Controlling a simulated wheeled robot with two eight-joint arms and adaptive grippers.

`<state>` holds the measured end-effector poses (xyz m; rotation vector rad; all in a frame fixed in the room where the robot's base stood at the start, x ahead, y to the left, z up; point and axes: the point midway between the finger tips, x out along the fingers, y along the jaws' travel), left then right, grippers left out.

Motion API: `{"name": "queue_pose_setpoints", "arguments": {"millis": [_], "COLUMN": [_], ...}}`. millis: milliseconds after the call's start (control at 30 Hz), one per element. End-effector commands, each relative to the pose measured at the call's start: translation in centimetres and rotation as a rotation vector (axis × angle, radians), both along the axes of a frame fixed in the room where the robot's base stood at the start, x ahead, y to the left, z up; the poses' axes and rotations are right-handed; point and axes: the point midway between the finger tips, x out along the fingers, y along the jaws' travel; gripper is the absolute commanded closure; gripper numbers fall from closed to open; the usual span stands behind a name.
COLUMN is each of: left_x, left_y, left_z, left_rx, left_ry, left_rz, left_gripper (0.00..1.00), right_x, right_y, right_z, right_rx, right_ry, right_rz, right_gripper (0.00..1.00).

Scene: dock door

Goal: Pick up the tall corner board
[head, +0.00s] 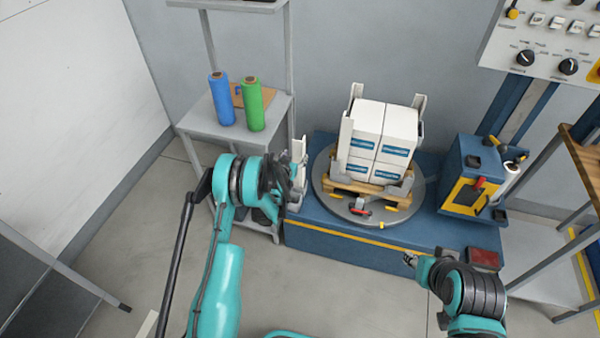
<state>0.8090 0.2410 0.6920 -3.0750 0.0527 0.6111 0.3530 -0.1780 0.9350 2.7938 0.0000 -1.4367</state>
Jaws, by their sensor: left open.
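A pale upright strip (303,149), which looks like a corner board, shows at the right side of the grey shelf cart, right beside my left gripper (298,176). My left gripper is open; its fingers overlap the strip in the head view, and I cannot tell whether they touch it. White corner boards also stand around the box stack: a tall one (345,143) at its left front corner and one (419,108) at its back right. A shorter piece (401,188) is at the front right. My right gripper (409,259) is low in front of the blue base, its fingers too small to read.
White boxes (368,118) sit on a wooden pallet (352,187) on a round turntable (330,196). The grey cart (197,122) holds a blue roll (222,98) and a green roll (252,104). A blue-yellow unit (462,190) stands right of the turntable. The front floor is clear.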

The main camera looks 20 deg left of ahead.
Motion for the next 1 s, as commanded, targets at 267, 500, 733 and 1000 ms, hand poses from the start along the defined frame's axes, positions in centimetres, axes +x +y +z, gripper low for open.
{"name": "queue_pose_setpoints", "arguments": {"millis": [267, 500, 733, 1000], "left_x": [1.7, 1.6, 1.6, 1.6], "left_y": [-0.1, -0.1, -0.1, -0.1], "left_z": [-0.7, -0.6, -0.6, 0.8], "left_rx": [0.001, 0.001, 0.001, 0.001], "left_ry": [0.0, 0.0, 0.0, 0.0], "left_rz": [0.0, 0.0, 0.0, 0.0], "left_gripper": [0.36, 0.68, 1.0, 1.0], "right_x": [0.0, 0.0, 0.0, 0.0], "right_y": [0.0, 0.0, 0.0, 0.0], "right_z": [-0.7, -0.6, -0.6, 0.0], "right_rx": [0.0, 0.0, 0.0, 0.0], "right_ry": [0.0, 0.0, 0.0, 0.0], "right_rz": [0.0, 0.0, 0.0, 0.0], "right_gripper": [0.6, 0.6, 0.6, 0.6]}}
